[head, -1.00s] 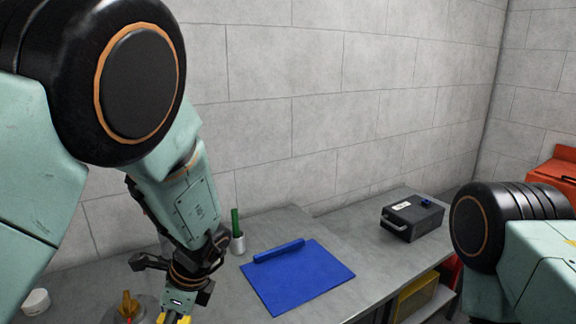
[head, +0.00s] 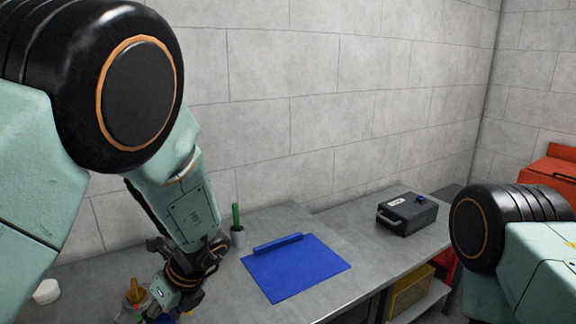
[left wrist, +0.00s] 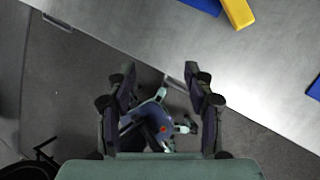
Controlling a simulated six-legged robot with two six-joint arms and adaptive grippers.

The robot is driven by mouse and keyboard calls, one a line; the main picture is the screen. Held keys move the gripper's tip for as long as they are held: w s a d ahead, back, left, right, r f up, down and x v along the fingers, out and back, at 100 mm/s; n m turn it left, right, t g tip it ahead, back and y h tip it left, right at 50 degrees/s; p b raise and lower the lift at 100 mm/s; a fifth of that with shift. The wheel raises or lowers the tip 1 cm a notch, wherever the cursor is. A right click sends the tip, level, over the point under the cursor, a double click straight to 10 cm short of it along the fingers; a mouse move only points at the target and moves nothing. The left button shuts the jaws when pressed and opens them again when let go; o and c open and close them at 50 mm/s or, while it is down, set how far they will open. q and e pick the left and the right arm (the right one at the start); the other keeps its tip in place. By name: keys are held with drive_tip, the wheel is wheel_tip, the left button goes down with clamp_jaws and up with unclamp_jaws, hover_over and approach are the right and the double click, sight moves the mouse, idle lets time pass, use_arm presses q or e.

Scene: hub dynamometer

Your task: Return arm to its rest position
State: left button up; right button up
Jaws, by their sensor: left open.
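My left arm comes in from the left in the head view and reaches down over the bench. My left gripper (left wrist: 158,80) shows in the left wrist view with its two fingers apart and nothing between them. Beyond the fingers are the bench edge, the dark floor and teal and dark parts that look like my own body. In the head view the fingertips are hidden by the arm or lie beyond the lower edge. My right arm shows only as a black joint and teal link at the right; its gripper is out of view.
The metal bench (head: 222,288) carries a blue mat (head: 300,275), a cup with a green stick (head: 237,235), a black box (head: 407,217), a brass-coloured object (head: 134,293) and a white round item (head: 46,291). A yellow piece (left wrist: 238,12) lies by the bench's blue item (left wrist: 203,4).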

use_arm(q)
drive_tip(key=s+a+m+t+y, duration=0.1)
drive_tip(key=a+m+t+y, duration=0.15)
drive_tip(key=a+m, duration=0.8)
wheel_tip(320, 180, down, 9)
drive_tip(key=s+d+m+t+b, duration=0.2)
drive_tip(key=m+b, duration=0.2)
drive_tip(key=m, duration=1.5)
drive_tip(key=s+d+f+m+g+h+b, duration=0.1)
drive_tip(key=s+d+f+m+h+b, duration=0.1)
drive_tip(key=s+f+m, duration=0.3)
drive_tip(key=s+d+f+m+g+h+b, duration=0.2)
drive_tip(key=s+f+m, duration=0.4)
drive_tip(key=s+f, duration=0.5)
drive_tip(key=s+d+f+m+g+h+b, duration=0.2)
drive_tip(key=s+d+f+m+h+b, duration=0.2)
drive_tip(key=s+f, duration=0.4)
drive_tip(key=s+d+m+b, duration=0.1)
drive_tip(key=s+m+b, duration=0.1)
drive_tip(key=s, duration=0.1)
drive_tip(key=shift+s+f, duration=0.15)
drive_tip(key=shift+s, duration=0.2)
